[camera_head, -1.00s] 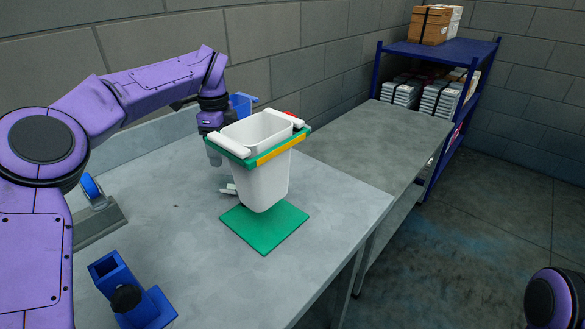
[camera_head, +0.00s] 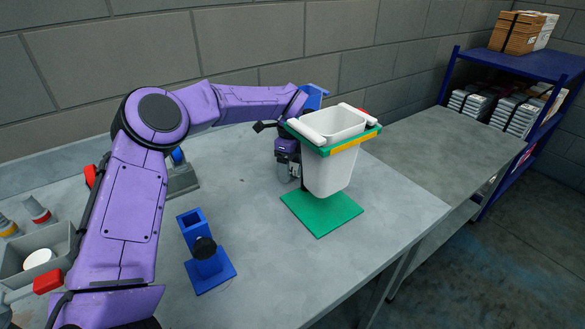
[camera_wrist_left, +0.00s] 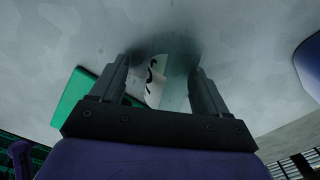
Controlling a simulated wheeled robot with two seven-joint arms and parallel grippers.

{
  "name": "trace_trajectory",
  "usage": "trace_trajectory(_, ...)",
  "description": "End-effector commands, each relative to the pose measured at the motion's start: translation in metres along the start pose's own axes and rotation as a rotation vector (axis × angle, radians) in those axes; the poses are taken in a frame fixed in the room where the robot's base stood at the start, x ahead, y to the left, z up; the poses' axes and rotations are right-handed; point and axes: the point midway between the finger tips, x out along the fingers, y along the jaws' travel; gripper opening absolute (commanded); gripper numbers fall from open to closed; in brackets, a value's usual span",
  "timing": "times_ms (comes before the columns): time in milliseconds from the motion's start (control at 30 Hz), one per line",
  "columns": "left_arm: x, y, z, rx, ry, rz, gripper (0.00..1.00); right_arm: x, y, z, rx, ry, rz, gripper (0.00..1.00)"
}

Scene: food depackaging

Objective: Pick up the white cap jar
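My left gripper (camera_head: 289,172) reaches down to the table behind and left of the white bin. In the left wrist view its two fingers (camera_wrist_left: 160,88) stand apart. Between them is a clear, glassy object with a white label and dark marks (camera_wrist_left: 155,85), apparently a jar; its cap cannot be made out. I cannot see either finger touching it. In the head view this object is mostly hidden by the gripper. A round white top (camera_head: 38,259) shows in a grey tray at the far left; I cannot tell whether it is a jar's cap. My right gripper is not in view.
The white bin (camera_head: 328,172) hangs in a green frame (camera_head: 357,143) above a green mat (camera_head: 320,213), close to the gripper. A blue stand (camera_head: 208,267) is at the front. The grey tray (camera_head: 60,237) is at left. The table's right front is clear.

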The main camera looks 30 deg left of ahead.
Motion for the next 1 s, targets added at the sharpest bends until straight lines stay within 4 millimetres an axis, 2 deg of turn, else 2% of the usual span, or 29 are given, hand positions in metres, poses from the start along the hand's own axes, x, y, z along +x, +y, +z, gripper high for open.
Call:
trace_trajectory(33, 0.0, 0.0, -0.001, 0.002, 0.0, 0.001, 0.58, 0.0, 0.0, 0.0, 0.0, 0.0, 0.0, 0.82)
trace_trajectory(100, 0.0, -0.001, -0.002, 0.003, 0.0, 0.001, 0.36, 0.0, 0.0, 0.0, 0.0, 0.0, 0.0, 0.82)
trace_trajectory(167, 0.0, -0.001, -0.002, 0.004, 0.0, 0.001, 0.19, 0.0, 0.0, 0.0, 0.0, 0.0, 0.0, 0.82)
trace_trajectory(233, 0.0, 0.0, -0.002, 0.004, 0.0, 0.001, 0.19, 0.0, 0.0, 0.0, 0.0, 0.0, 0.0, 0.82)
trace_trajectory(267, 0.0, 0.0, -0.002, 0.004, 0.001, 0.001, 0.14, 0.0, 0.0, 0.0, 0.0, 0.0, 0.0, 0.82)
trace_trajectory(467, 0.001, 0.001, -0.001, 0.003, 0.0, 0.003, 0.14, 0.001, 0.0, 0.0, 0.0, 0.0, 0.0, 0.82)
trace_trajectory(633, -0.012, 0.0, -0.001, 0.001, 0.001, 0.0, 0.13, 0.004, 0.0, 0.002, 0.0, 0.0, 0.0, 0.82)
trace_trajectory(767, -0.04, -0.001, -0.001, 0.0, 0.001, -0.004, 0.13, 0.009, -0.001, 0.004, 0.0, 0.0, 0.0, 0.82)
trace_trajectory(867, -0.075, -0.001, -0.002, 0.0, 0.001, -0.006, 0.13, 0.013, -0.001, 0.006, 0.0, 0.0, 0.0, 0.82)
trace_trajectory(1000, -0.133, -0.001, -0.002, 0.0, -0.001, -0.007, 0.13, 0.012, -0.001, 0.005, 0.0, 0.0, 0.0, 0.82)
